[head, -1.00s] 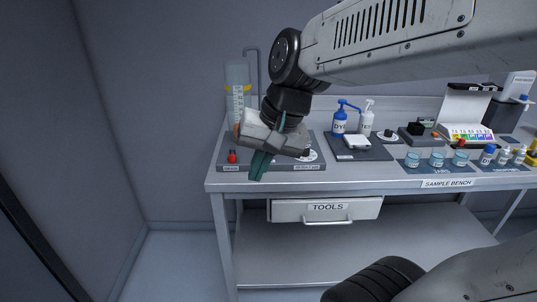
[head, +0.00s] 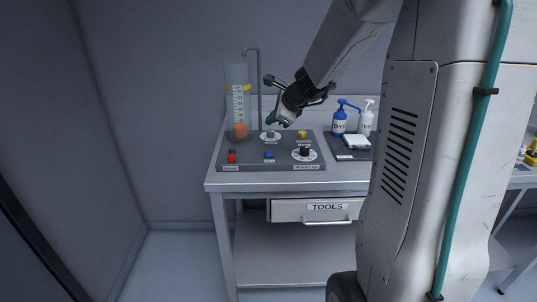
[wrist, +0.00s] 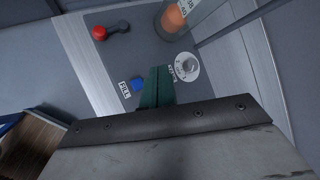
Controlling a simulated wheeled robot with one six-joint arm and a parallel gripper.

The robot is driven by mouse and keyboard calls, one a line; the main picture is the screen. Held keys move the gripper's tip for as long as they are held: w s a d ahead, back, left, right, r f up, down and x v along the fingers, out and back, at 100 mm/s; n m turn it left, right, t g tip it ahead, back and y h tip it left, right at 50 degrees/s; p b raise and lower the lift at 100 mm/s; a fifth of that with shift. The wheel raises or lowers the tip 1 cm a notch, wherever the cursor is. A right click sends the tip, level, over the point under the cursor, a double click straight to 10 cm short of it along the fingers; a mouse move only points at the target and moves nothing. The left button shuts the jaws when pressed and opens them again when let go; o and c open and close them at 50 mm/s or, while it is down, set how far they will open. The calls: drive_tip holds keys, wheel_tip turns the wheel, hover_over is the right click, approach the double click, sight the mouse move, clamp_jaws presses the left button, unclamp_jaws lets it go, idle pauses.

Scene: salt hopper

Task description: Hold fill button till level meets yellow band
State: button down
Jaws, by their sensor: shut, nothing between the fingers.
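The clear cylinder (head: 238,76) stands upright at the back left of the grey control panel (head: 240,167). Yellow band marks (head: 227,88) sit high on its sides, and an orange ball (head: 240,130) rests near its bottom. The blue fill button (head: 269,154) is on the front middle of the panel; in the wrist view the blue button (wrist: 138,85) is beside its FILL label. My gripper (head: 270,121) is shut and empty above the panel's back. In the wrist view its green fingers (wrist: 156,72) appear between the button and a white dial (wrist: 187,67); contact cannot be told.
A red-knobbed control (head: 231,157) is at the panel's front left. A black-knobbed dial (head: 304,152) and a yellow control (head: 302,134) are on its right. A bent pipe (head: 259,85) rises behind. A blue pump bottle (head: 339,121) stands farther right.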

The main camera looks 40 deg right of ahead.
sight(272, 155)
drive_tip(key=shift+f, duration=0.1)
drive_tip(key=shift+f, duration=4.3)
drive_tip(key=shift+f, duration=0.1)
drive_tip(key=shift+f, duration=0.35)
drive_tip(key=shift+f, duration=0.5)
idle(2.7)
